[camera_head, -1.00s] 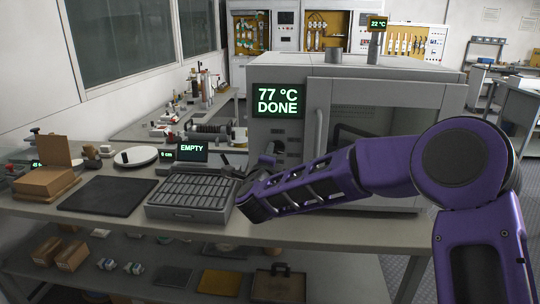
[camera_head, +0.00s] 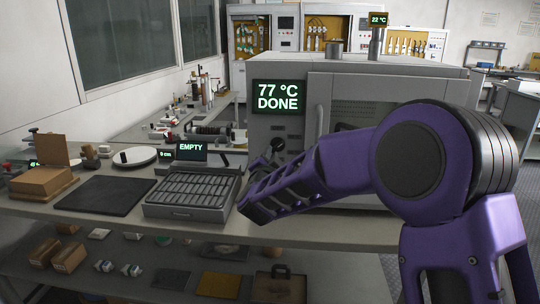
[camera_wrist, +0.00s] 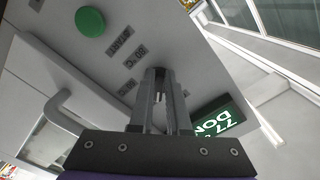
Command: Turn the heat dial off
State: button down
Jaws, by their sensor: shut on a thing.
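The grey oven (camera_head: 340,90) stands on the bench, and its screen (camera_head: 278,97) reads 77 °C DONE. My gripper (camera_wrist: 160,76) is against the oven's front panel in the wrist view, its fingers shut on the heat dial. Small printed labels (camera_wrist: 134,57) lie beside the fingers, and a green button (camera_wrist: 90,21) is further off on the panel. In the head view, my gripper (camera_head: 268,157) is small and dark, below the screen and partly behind my forearm.
The oven's door handle (camera_head: 320,122) is right of the panel, close to my arm. A black mat (camera_head: 104,194) and cardboard boxes (camera_head: 42,181) lie further left.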

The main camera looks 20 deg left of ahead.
jog(key=n, duration=0.3)
jog(key=d+n, duration=0.1)
jog(key=n, duration=0.2)
jog(key=n+p, duration=0.1)
jog(key=n, duration=0.2)
jog(key=shift+w+d+f, duration=0.15)
jog(key=shift+w+f, duration=0.05)
jog(key=shift+f, duration=0.05)
jog(key=shift+n, duration=0.3)
jog(key=c, duration=0.9)
grip_release()
jog(key=shift+s, duration=0.1)
jog(key=v, duration=1.7)
jog(key=shift+s+d, duration=0.1)
jog(key=shift+d, duration=0.1)
